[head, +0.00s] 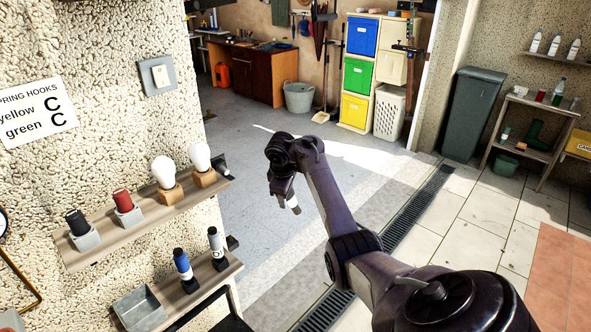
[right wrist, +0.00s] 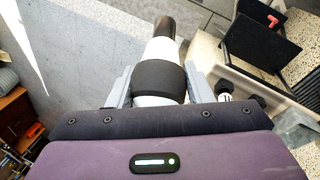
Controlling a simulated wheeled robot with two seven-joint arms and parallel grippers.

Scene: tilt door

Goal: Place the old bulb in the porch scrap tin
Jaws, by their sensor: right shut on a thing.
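My right gripper (head: 285,190) hangs above the floor, out to the right of the shelves. It is shut on a white cylinder with a black band and a dark tip (right wrist: 158,78); only its pale lower end (head: 294,206) shows in the head view. I cannot tell whether it is the old bulb. Two white bulbs (head: 164,170) (head: 201,157) stand upright in wooden holders on the upper shelf. An open grey metal box (head: 139,310), possibly the scrap tin, sits at the near end of the lower shelf. My left gripper is not in view.
The upper shelf (head: 85,254) also holds a black and a red piece in grey holders. A drain grate (head: 412,213) crosses the floor, which is otherwise clear there.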

